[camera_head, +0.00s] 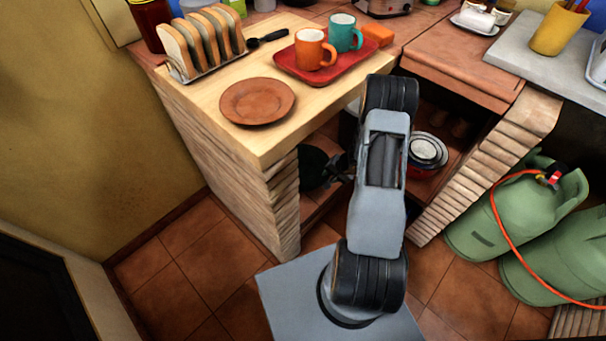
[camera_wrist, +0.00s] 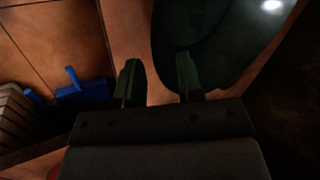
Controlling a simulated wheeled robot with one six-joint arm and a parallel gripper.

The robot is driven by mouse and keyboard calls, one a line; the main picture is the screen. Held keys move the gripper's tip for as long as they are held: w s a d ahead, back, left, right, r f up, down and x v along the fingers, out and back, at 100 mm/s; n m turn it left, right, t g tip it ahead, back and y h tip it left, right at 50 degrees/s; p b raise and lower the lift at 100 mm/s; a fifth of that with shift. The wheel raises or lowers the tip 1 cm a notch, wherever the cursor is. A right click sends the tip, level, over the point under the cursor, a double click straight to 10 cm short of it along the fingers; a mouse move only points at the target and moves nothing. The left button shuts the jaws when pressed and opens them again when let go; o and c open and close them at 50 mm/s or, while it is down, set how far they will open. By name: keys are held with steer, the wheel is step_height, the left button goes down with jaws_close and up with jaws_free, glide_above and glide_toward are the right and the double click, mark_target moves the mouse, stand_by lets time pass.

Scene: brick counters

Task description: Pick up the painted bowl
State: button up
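A dark green round thing, perhaps the painted bowl (camera_head: 313,168), is in the shade under the left counter, partly hidden by the counter's brick side. It also shows in the wrist view (camera_wrist: 210,40) at the upper right, with a bright glint on it. My gripper (camera_head: 336,168) is low, beside its right edge in the head view. In the wrist view my gripper (camera_wrist: 159,68) is open; its right finger overlaps the green thing and its left finger lies outside the edge. I cannot tell whether they touch. No painted pattern is visible.
Stacked pots or bowls (camera_head: 428,150) stand under the counter right of my arm. The counter top (camera_head: 215,120) bears a brown plate (camera_head: 257,101), toast rack and red tray (camera_head: 290,70) with two mugs. A blue object (camera_wrist: 80,90) lies left in the wrist view.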

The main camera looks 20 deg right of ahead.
mark_target(318, 183)
steer(key=b+x, duration=0.1)
steer(key=x, duration=0.4)
jaws_close()
stand_by(0.6)
